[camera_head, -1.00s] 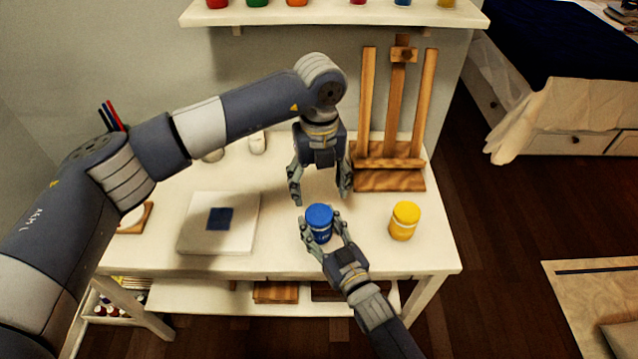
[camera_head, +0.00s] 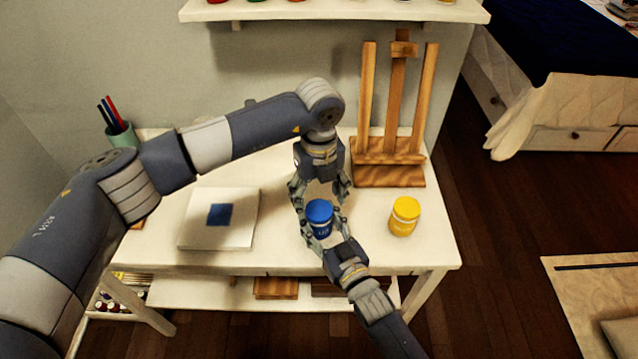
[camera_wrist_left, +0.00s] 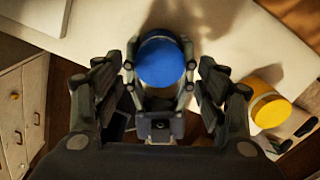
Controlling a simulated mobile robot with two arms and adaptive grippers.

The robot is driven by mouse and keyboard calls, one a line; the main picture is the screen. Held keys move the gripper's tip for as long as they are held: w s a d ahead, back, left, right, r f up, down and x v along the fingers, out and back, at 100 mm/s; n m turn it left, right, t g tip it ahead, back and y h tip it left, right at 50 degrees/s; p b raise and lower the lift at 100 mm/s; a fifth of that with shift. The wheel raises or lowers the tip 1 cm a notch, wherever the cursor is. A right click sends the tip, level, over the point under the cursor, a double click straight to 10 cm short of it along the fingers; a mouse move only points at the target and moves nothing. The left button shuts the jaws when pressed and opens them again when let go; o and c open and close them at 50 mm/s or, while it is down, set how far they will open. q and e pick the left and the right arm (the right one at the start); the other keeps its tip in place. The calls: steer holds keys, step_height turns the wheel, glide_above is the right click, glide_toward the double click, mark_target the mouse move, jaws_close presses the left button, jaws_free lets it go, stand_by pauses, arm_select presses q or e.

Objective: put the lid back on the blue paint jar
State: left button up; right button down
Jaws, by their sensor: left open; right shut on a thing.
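The blue paint jar (camera_head: 321,231) stands upright near the front edge of the white table, with a blue lid (camera_head: 319,211) on its top. I cannot tell how firmly the lid sits. My right gripper (camera_head: 323,236) comes in from the front and is shut on the jar's body. My left gripper (camera_head: 320,190) points down, open and empty, just above the lid. In the left wrist view the lid (camera_wrist_left: 161,62) lies between my spread left fingers, with the right gripper's fingers on either side of the jar below.
A yellow paint jar (camera_head: 404,216) stands to the right on the table (camera_head: 372,245). A wooden easel (camera_head: 390,175) is behind. A white canvas with a blue square (camera_head: 220,215) lies to the left. A green cup with pens (camera_head: 121,134) is at the back left.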

mark_target(319, 209)
arm_select(q)
steer(key=shift+f, duration=1.5)
steer(key=c, duration=1.1)
steer(key=m, duration=1.1)
steer(key=shift+m, duration=0.4)
steer(key=m, duration=1)
steer(key=shift+m, duration=0.3)
steer(key=o, duration=1.2)
